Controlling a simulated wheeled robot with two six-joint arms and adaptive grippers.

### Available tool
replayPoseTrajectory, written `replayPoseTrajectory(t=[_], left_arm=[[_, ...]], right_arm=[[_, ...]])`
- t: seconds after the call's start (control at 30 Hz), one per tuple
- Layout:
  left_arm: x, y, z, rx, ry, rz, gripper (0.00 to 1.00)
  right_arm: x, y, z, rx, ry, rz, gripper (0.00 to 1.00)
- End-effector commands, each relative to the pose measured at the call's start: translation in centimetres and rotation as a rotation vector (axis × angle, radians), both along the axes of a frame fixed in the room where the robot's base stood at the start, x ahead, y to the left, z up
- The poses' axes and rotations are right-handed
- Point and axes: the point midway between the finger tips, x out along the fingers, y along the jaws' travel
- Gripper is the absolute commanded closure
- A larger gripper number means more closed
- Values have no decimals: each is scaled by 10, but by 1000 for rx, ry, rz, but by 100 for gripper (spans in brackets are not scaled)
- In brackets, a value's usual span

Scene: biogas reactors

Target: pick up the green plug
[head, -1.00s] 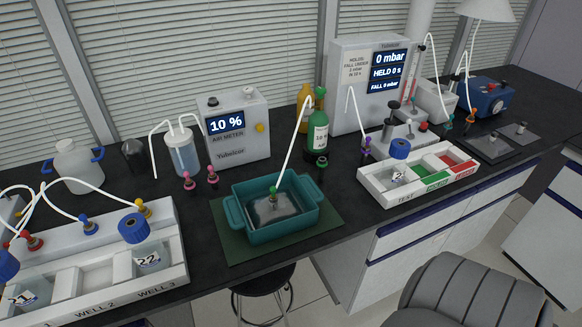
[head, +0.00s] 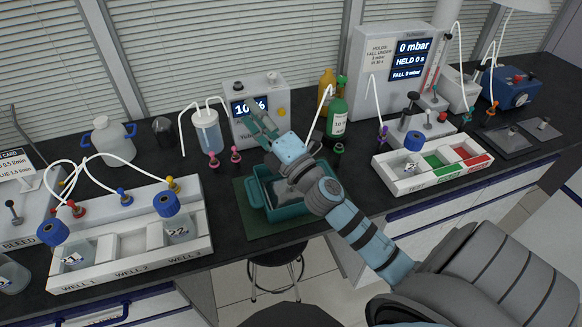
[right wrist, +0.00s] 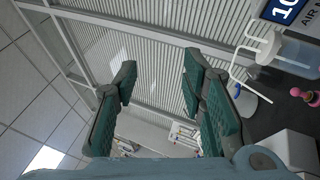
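A white tube (head: 320,113) comes down from the back toward the teal tub (head: 257,196), and its lower end is hidden behind my right arm. The green plug on that end is hidden now. Another dark green piece (head: 338,149) stands on the bench beside the green bottle (head: 337,118). My right gripper (head: 261,121) is raised over the back of the tub, in front of the air meter. In the right wrist view its fingers (right wrist: 160,66) are spread with nothing between them. My left gripper is out of view.
Two pink plugs (head: 224,157) stand left of the tub. The well rack (head: 125,240) with blue-capped jars is at the left. A white sorting tray (head: 433,167) is at the right. The air meter (head: 270,87) stands behind my gripper.

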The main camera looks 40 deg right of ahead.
Motion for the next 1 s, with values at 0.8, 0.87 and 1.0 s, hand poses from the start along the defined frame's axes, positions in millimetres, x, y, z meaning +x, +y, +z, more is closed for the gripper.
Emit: replayPoseTrajectory(t=[0.8,0.87,1.0], left_arm=[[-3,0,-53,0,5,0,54],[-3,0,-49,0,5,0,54],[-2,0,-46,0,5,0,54]], right_arm=[[-42,-110,-148,-2013,331,1289,62],[-39,-105,-156,-2012,329,1290,62],[-35,-100,-169,-2012,330,1288,62]])
